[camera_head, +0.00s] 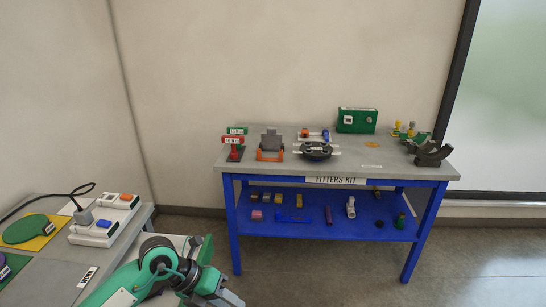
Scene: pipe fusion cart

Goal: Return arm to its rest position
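My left arm, green and grey, comes in at the bottom left and is bent. Its gripper (226,298) is at the bottom edge of the picture, in front of and below the blue workbench (408,171). The fingers are small and partly cut off, so I cannot tell whether they are open or shut. I see nothing clearly held in them. My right arm and gripper are not in view.
The bench top carries red and green tools (233,143), a black clamp (316,151), a green box (356,120) and a dark curved part (433,154). A grey side table (50,273) with a power strip (105,220) stands close left of my arm. Floor at right is clear.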

